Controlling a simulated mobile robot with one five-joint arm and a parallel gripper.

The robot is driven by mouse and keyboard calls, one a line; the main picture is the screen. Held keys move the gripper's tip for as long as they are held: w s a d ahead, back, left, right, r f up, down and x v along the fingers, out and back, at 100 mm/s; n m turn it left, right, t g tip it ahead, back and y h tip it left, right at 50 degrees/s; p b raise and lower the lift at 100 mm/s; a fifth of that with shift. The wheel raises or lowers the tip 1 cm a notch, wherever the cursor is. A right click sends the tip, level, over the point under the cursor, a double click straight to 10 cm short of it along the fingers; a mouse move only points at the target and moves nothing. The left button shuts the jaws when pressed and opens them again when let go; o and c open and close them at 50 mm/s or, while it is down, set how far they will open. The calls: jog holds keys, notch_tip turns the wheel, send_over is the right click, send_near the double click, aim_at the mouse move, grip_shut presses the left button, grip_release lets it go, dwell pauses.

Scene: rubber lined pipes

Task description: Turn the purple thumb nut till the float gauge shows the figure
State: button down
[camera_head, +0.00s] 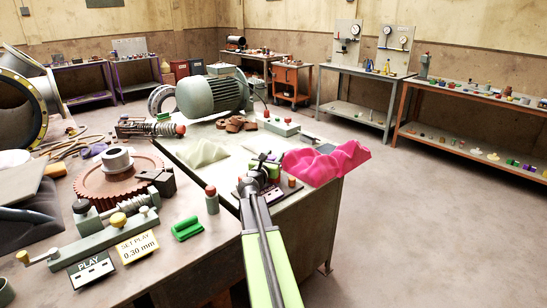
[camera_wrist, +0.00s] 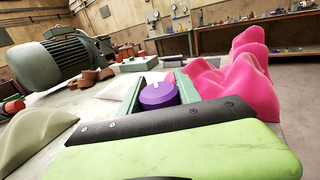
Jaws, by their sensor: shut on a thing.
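The purple thumb nut (camera_wrist: 158,95) is a round knob with a pale slot mark on top. In the wrist view it sits between the two green-grey jaws of my gripper (camera_wrist: 160,86), which are shut on it. In the head view my gripper (camera_head: 264,168) reaches the right part of the bench, and the nut is mostly hidden there. A black plate marked PLAY (camera_head: 91,271) at the front left shows only dashes. A yellow card (camera_head: 137,246) beside it reads SET PLAY 0.30 mm.
A crumpled pink cloth (camera_head: 327,162) lies right of my gripper. A pale cloth (camera_head: 203,152) lies to its left. A grey motor (camera_head: 213,95) stands behind. A red gear ring (camera_head: 118,178), a green block (camera_head: 187,228) and a red-topped cylinder (camera_head: 211,200) stand on the left. The floor at right is clear.

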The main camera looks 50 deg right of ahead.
dwell(0.4)
jog(key=c, duration=0.9)
grip_release()
jog(key=shift+o, duration=0.2)
jog(key=s+d+r+p, duration=0.3)
jog(key=s+r+p, duration=0.8)
jog(key=shift+d, duration=0.3)
jog(key=shift+s, duration=0.1)
